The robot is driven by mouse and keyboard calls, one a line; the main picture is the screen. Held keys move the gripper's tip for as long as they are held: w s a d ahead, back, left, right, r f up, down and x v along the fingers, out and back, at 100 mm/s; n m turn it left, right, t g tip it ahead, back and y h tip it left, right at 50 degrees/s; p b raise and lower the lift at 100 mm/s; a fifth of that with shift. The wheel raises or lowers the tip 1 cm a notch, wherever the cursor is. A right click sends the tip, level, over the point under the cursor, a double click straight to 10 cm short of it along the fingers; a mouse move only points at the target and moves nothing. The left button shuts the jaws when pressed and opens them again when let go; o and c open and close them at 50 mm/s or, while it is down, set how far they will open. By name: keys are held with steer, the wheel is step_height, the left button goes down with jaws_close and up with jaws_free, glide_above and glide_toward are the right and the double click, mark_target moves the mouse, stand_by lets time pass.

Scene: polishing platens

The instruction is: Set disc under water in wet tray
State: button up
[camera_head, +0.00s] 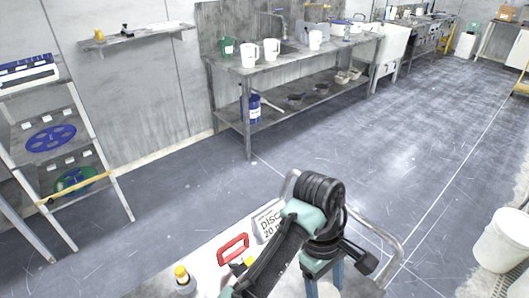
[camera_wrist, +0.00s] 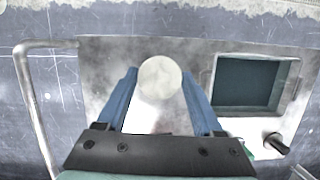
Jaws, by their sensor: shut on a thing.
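My gripper (camera_wrist: 160,75) has blue fingers, one on each side of a pale round disc (camera_wrist: 159,78), and is shut on it. The disc is held over a light metal worktop in the wrist view. To its right is a rectangular tray (camera_wrist: 213,88) with a dark teal inside, which looks like the wet tray; the disc is apart from it. In the head view my gripper (camera_head: 322,275) points down over the worktop at the bottom, and the tray cannot be made out.
A metal rail (camera_wrist: 33,100) runs along the worktop's left side in the wrist view. A dark knob (camera_wrist: 277,141) sits below the tray.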

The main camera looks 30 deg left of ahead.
steer(key=s+a+f+n+t, duration=0.2)
steer(key=s+a+f+n, duration=0.45)
steer(key=s, duration=0.35)
steer(key=s+a+f+n+t, duration=0.1)
steer(key=s+a+f+n, duration=0.6)
steer(key=s, duration=0.3)
steer(key=shift+m, duration=0.25)
steer(key=f, duration=0.2)
steer(key=a+f, duration=0.1)
steer(key=f, duration=0.2)
steer(key=shift+a, duration=0.2)
steer(key=shift+f, duration=2.4)
steer(key=shift+f, duration=0.1)
steer(key=shift+f, duration=0.1)
steer(key=o, duration=1.4)
steer(key=shift+o, duration=0.2)
